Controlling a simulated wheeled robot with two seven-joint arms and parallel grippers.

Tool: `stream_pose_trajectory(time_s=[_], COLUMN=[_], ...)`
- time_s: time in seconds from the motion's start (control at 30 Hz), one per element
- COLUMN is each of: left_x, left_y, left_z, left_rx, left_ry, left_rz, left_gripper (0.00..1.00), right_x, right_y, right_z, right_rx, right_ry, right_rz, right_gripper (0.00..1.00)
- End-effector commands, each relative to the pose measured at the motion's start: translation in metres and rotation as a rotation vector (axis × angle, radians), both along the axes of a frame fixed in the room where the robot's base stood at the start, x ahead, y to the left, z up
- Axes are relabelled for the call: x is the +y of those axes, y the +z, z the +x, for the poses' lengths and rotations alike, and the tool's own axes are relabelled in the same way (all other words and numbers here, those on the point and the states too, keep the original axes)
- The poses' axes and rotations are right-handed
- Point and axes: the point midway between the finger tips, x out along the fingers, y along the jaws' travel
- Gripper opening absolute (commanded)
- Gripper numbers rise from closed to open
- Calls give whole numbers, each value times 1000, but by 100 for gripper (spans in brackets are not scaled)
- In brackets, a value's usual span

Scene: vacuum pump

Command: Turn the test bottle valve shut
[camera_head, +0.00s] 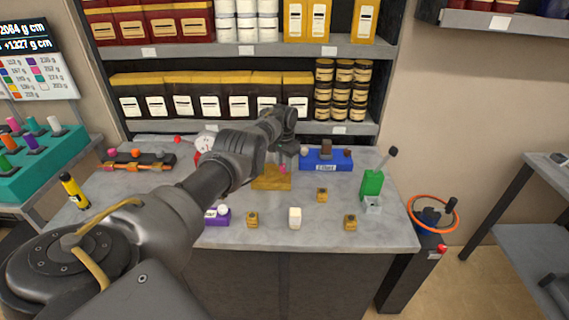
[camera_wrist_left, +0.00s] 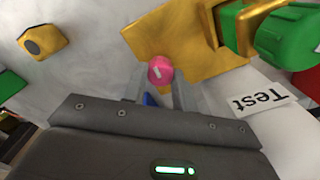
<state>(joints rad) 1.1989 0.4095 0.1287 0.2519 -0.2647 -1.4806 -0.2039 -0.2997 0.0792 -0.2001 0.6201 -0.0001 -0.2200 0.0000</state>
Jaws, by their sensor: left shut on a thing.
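My left gripper (camera_head: 284,150) reaches across the grey table to a brass-coloured fixture (camera_head: 271,183). In the left wrist view the left gripper (camera_wrist_left: 160,92) is shut on a pink knob with a white mark (camera_wrist_left: 161,70). A small blue part shows just below the knob. The knob sits in front of the brass fixture (camera_wrist_left: 180,45). A white label reading "Test" (camera_wrist_left: 258,102) lies to its right. A green and brass part (camera_wrist_left: 285,35) is at the upper right. My arm hides much of the fixture in the head view. The right gripper is not in view.
Small brass pieces (camera_head: 252,219) and a white one (camera_head: 295,217) stand in front. Loaded shelves (camera_head: 240,50) rise behind.

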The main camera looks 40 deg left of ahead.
Motion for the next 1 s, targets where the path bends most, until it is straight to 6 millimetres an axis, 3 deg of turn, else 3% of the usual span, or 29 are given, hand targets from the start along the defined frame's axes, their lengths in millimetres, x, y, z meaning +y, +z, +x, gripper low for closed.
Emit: stream_pose_trajectory(time_s=[0.13,0.17,0.33,0.67,0.83,1.0], left_x=[0,0,0,0,1,0], left_y=[0,0,0,5,33,64], left_z=[0,1,0,0,1,2], left_rx=[-2,-2,-2,-2,-4,-6], left_ry=[-1,-1,-1,0,1,0], left_rz=[0,0,0,0,1,0], left_gripper=[5,29,49,49,49,49], right_x=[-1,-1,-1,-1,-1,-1], right_y=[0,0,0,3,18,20], right_z=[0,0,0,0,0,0], right_rx=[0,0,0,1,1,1], right_ry=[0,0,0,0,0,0], right_rz=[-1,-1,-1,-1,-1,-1], right_gripper=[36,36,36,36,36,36])
